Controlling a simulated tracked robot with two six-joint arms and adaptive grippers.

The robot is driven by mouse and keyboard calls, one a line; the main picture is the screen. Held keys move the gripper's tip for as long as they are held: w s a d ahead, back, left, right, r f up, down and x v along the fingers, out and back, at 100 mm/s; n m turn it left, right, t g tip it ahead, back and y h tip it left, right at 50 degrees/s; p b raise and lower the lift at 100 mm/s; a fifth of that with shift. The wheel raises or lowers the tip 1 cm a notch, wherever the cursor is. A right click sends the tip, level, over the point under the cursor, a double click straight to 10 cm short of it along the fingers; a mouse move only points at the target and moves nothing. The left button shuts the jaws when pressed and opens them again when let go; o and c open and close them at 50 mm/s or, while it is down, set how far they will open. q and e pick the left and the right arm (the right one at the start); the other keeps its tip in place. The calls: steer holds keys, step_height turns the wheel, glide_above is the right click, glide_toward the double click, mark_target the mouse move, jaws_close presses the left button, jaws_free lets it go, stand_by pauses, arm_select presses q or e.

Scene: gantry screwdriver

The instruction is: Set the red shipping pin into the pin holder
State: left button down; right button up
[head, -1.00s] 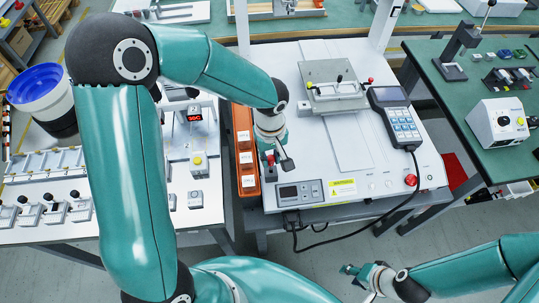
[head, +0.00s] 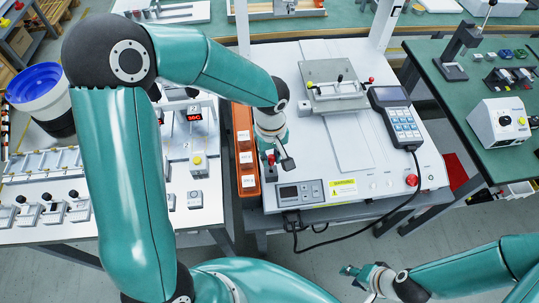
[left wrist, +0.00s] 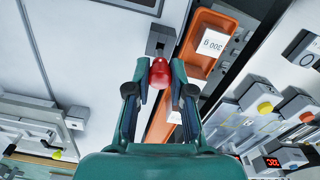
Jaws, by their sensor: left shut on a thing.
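The red shipping pin (left wrist: 159,73) shows in the left wrist view between the fingertips of my left gripper (left wrist: 160,82), which is shut on it. A small grey block (left wrist: 161,39) with a dark slot lies just beyond the pin; it may be the pin holder. I cannot tell whether the pin is seated in it or only in front of it. In the head view my left gripper (head: 278,161) is low over the left edge of the white machine. My right gripper (head: 360,275) is at the lower right, away from the machine; its opening is unclear.
An orange tray (head: 249,183) with white labelled blocks runs beside the left gripper. A display panel (head: 299,194) is at the machine's front. A handheld controller (head: 396,116) and a red button (head: 411,180) are to the right. A white bench (head: 120,222) stands left.

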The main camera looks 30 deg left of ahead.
mark_target(271, 169)
stand_by(0.7)
arm_select(q)
steer(key=shift+f+b, duration=2.1)
steer(key=shift+b, duration=0.45)
steer(key=c, duration=0.9)
jaws_free()
steer(key=shift+c, duration=0.2)
step_height(271, 169, up, 12)
